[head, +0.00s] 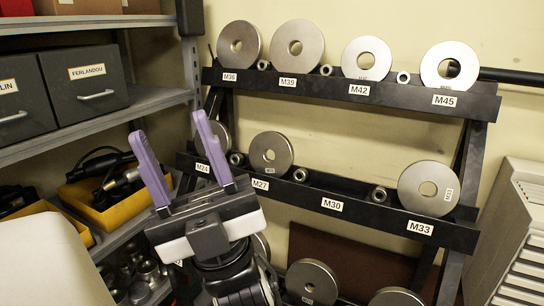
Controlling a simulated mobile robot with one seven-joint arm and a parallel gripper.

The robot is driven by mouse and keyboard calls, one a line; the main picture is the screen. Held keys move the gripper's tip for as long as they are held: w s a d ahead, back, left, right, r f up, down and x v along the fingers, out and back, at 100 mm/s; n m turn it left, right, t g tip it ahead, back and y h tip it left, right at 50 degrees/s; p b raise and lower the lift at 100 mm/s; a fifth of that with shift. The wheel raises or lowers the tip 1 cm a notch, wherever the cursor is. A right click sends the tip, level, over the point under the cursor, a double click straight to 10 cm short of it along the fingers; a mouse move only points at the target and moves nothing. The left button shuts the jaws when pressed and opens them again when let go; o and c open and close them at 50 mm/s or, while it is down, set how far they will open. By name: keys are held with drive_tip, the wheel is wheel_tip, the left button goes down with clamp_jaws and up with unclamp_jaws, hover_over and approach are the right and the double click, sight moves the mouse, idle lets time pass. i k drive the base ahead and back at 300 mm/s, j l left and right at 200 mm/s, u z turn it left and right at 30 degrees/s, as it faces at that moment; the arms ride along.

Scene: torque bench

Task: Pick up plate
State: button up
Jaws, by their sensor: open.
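Several round metal plates with centre holes stand on a black rack (385,222). In the top row are plates above the labels M36 (230,42), M39 (282,48), M42 (352,58) and M45 (436,66). In the middle row are a plate near M24, partly hidden by my gripper, one near M27 (257,158) and a larger one at M33 (412,188). Lower plates (312,270) show partly. No plate stands above M30. My gripper (178,148) is open and empty, fingers pointing up, in front of the rack's left end.
Grey shelving (150,98) at left holds dark drawers (85,78) and yellow bins (100,208) with tools. Small nuts (300,175) sit between plates. A pale cabinet (515,235) stands at right. A white rounded surface (45,265) fills the lower left.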

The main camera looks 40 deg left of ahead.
sight(282, 147)
drive_tip(key=i+l+u, duration=0.15)
drive_tip(key=u, duration=1.5)
